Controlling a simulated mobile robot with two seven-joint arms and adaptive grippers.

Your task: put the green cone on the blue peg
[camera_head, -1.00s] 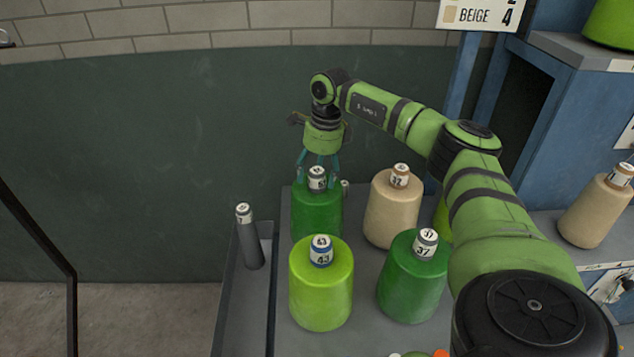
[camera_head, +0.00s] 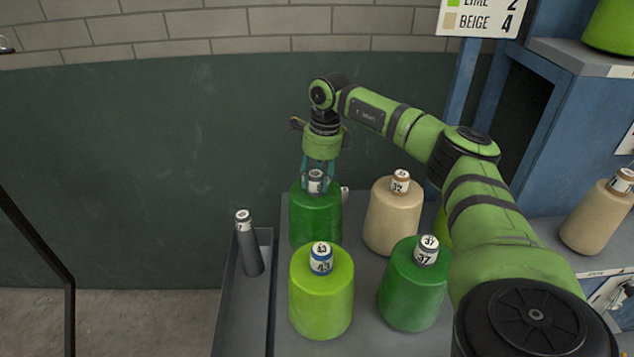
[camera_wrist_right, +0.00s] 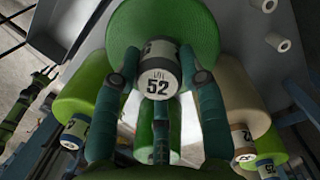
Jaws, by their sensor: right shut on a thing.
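A dark green cone (camera_head: 315,218) with a white-labelled tube top stands at the back left of the grey surface (camera_head: 372,283). My right gripper (camera_head: 317,182) is above it, its fingers shut around the tube. In the right wrist view the fingers press on both sides of the tube marked 52 (camera_wrist_right: 158,82), with the green cone body (camera_wrist_right: 160,30) behind it. I cannot tell whether the cone is lifted. A second dark green cone (camera_head: 412,290), marked 37, stands front right. I see no blue peg. What seems to be my left gripper (camera_wrist_right: 45,74) shows small in the wrist view.
A lime cone (camera_head: 321,295) stands in front and a beige cone (camera_head: 394,220) to the right of the held cone. Short pale pegs (camera_wrist_right: 278,42) stick out at the wrist view's top right.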

